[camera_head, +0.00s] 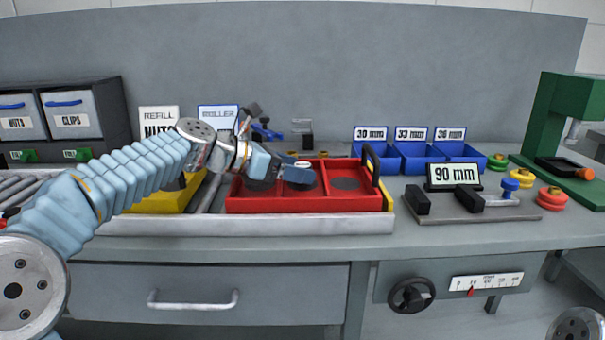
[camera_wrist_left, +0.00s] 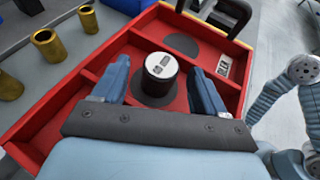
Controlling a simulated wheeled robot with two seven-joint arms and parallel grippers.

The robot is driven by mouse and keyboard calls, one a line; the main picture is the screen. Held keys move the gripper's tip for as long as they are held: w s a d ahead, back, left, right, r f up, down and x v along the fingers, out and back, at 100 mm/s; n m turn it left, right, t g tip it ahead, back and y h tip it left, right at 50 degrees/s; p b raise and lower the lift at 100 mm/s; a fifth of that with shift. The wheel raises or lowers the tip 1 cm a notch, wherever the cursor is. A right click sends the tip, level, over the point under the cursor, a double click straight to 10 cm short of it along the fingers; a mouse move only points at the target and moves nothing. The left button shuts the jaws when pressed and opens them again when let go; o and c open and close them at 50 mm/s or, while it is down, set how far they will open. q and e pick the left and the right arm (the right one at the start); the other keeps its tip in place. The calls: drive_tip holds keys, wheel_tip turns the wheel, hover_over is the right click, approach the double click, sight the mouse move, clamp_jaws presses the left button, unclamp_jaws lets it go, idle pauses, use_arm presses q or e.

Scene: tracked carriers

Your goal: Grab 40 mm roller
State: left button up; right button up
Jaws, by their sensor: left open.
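The black roller (camera_wrist_left: 161,73) with a pale marked top stands upright on a dark round spot in the middle compartment of the red tray (camera_wrist_left: 88,76). Its marking is too small to read. My left gripper (camera_wrist_left: 158,68) is open, with one blue finger on each side of the roller and a gap visible at both sides. In the head view my left gripper (camera_head: 295,174) reaches down over the red tray (camera_head: 310,205) and mostly hides the roller. My right gripper is in neither view.
The tray's black handle (camera_head: 371,165) rises at its right end. Brass bushings (camera_wrist_left: 48,46) stand beside the tray. A fixture with a 90 mm display (camera_head: 454,176), blue bins (camera_head: 425,160) and a green press (camera_head: 545,130) are to the right.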

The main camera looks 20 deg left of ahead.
use_arm(q)
drive_tip(key=c, duration=1.2)
